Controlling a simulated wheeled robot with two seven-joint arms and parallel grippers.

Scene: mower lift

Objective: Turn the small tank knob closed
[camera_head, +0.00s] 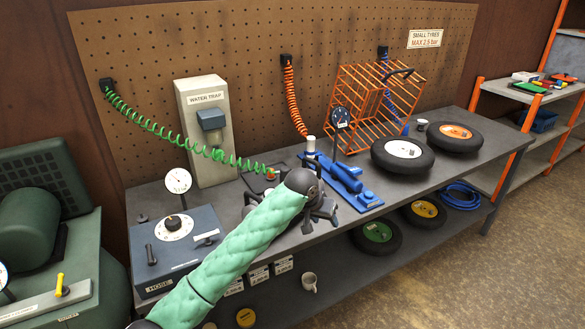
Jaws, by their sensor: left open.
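A green tank (35,228) stands at the left edge, with a light panel (45,303) in front of it. A yellow-handled knob (61,285) stands upright on that panel; I cannot tell if it is the small tank knob or whether it is closed. A blue box (180,247) marked HOSE carries a round dial with a black knob (173,222). My left gripper (322,212) is open over the middle of the bench, far right of the tank. Its own arm partly hides it, and I see nothing held in it. My right gripper is out of view.
The grey bench (265,232) also holds a water trap (205,130), a blue pump (345,180), an orange cage (375,105) and two tyres (402,154). A green coiled hose (170,134) hangs across the back. More tyres and a mug lie below.

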